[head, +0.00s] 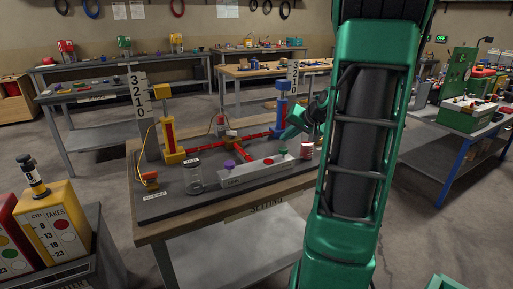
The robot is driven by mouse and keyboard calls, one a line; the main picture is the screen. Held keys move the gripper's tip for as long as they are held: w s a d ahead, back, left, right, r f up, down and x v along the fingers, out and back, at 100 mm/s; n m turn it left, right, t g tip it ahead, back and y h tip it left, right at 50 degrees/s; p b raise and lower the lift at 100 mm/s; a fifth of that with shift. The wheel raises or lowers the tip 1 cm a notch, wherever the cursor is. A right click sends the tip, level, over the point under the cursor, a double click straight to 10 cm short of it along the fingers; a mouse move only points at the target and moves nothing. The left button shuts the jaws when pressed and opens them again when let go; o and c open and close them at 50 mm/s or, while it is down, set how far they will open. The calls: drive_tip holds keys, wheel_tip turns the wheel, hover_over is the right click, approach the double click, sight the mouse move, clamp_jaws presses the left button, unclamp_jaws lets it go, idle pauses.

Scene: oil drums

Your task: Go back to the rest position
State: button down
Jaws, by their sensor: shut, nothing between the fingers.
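My gripper (292,128) shows small and partly hidden behind my own green arm. It is shut and empty, above the back right part of the work table (160,237), close to a blue-topped post (282,100). On the table, red rods (215,142) run between that post and a yellow-and-red post (170,140).
A dark stand (85,275) with yellow and red boxes is at the front left. A green machine bench (470,122) stands at the right. Other benches (110,98) line the back. Grey floor (415,235) is open right of my arm.

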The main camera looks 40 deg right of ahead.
drive_tip(key=shift+a, duration=0.1)
drive_tip(key=s+a+f+n+g, duration=0.1)
drive_tip(key=s+a+g, duration=0.2)
drive_tip(key=s+a, duration=0.35)
drive_tip(key=s+a+f+n+g, duration=0.1)
drive_tip(key=s+a+n+g, duration=0.15)
drive_tip(key=a, duration=0.65)
drive_tip(key=s+a+f+g, duration=0.1)
drive_tip(key=s+a, duration=0.3)
drive_tip(key=s, duration=0.4)
drive_tip(key=s+a+g+y, duration=0.1)
drive_tip(key=s+a+g, duration=0.2)
drive_tip(key=s, duration=0.6)
drive_tip(key=shift+a+f+n, duration=0.35)
drive_tip(key=shift+a+f, duration=0.05)
drive_tip(key=shift+a, duration=0.8)
drive_tip(key=shift+s, duration=0.15)
